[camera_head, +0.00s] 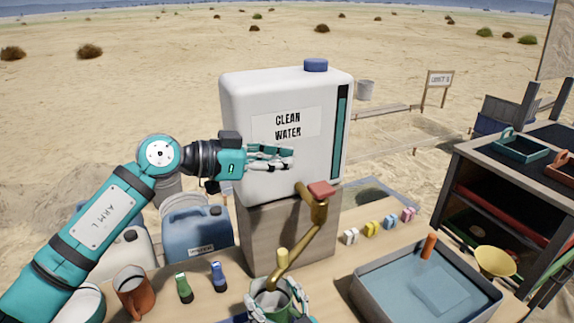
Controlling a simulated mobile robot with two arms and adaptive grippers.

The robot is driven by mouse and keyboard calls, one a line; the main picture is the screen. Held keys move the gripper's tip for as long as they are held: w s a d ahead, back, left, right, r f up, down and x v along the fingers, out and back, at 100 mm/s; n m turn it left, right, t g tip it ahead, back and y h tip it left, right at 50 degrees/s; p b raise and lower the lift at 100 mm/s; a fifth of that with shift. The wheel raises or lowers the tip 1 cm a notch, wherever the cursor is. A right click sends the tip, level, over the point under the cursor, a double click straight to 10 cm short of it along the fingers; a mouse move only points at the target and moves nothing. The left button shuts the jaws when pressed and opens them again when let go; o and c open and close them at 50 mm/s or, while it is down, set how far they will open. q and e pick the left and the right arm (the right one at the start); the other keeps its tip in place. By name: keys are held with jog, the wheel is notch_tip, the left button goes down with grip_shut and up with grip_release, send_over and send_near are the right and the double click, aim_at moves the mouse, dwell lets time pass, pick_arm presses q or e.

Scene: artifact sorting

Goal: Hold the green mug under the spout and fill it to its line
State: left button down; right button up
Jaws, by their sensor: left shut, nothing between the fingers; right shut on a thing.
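The white water tank (245,150) labelled CLEAN WATER stands on a wooden block. Its brass tap and spout (303,240), with a red handle (321,190), bends down toward the lower middle. The green mug (270,308) is under the spout's lower end at the bottom edge, partly cut off by the frame. My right gripper (277,303) is shut on the green mug, fingers at its sides. The mug's line and water level cannot be made out. My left gripper (291,159) is shut and empty in front of the tank, above and left of the red handle.
An orange-brown mug (133,290), a green marker-like item (184,288) and a blue one (218,277) stand left. A blue jug (198,236) is behind them. A grey water basin (382,300) is at right, with several small coloured blocks behind it. A dark shelf (470,190) is farther right.

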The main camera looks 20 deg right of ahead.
pick_arm(q)
send_over(315, 190)
jog(key=shift+a+f, duration=0.1)
jog(key=shift+f, duration=0.85)
jog(key=shift+d+f, duration=0.2)
jog(key=shift+f, duration=1.05)
jog(key=shift+a+f, duration=0.2)
jog(key=shift+f, duration=0.55)
jog(key=shift+d, duration=0.1)
jog(key=shift+f, duration=0.1)
jog(key=shift+f, duration=0.95)
